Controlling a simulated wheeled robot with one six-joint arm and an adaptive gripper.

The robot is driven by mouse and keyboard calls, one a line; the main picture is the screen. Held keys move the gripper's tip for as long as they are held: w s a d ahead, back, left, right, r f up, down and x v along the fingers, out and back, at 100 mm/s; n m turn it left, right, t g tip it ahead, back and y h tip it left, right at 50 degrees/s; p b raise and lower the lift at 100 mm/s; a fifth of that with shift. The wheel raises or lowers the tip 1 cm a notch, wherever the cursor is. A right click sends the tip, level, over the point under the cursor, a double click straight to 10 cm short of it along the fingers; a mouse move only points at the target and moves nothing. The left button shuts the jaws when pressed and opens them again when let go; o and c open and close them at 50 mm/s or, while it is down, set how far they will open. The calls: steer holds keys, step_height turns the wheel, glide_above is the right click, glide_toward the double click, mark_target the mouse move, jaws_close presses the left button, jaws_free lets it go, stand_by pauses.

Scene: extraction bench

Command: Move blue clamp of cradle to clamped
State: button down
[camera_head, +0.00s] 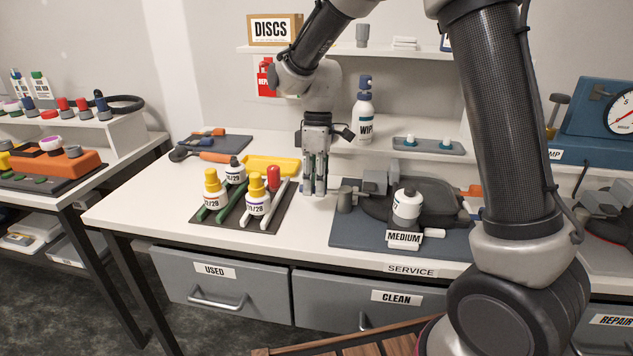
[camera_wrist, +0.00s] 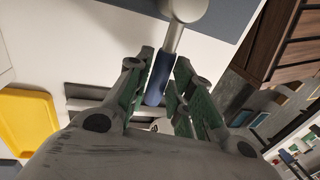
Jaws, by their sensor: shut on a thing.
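The blue clamp (camera_wrist: 156,84) shows in the wrist view as a blue handle on a grey metal rod that runs up to a round grey knob (camera_wrist: 186,8). My gripper (camera_head: 314,191) is shut on the blue handle, with a green-padded finger on each side. The cradle is a dark body with grey blocks on a blue-grey mat (camera_head: 350,236). A white bottle (camera_head: 406,205) stands at the cradle, behind a MEDIUM label (camera_head: 403,238).
Left of my gripper, several capped bottles stand in a rack on a dark mat (camera_head: 215,224), near a yellow tray (camera_head: 272,165). A wall shelf (camera_head: 345,140) with a spray bottle (camera_head: 363,112) runs behind. Drawers (camera_head: 222,288) are under the bench front.

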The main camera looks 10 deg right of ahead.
stand_by(0.4)
steer(key=c, duration=1.3)
jaws_free()
steer(key=shift+o, duration=0.2)
steer(key=shift+r, duration=0.1)
step_height(320, 180, up, 12)
steer(key=w, duration=0.2)
steer(key=shift+d+f, duration=0.2)
steer(key=shift+d, duration=0.25)
steer(key=shift+w, duration=0.1)
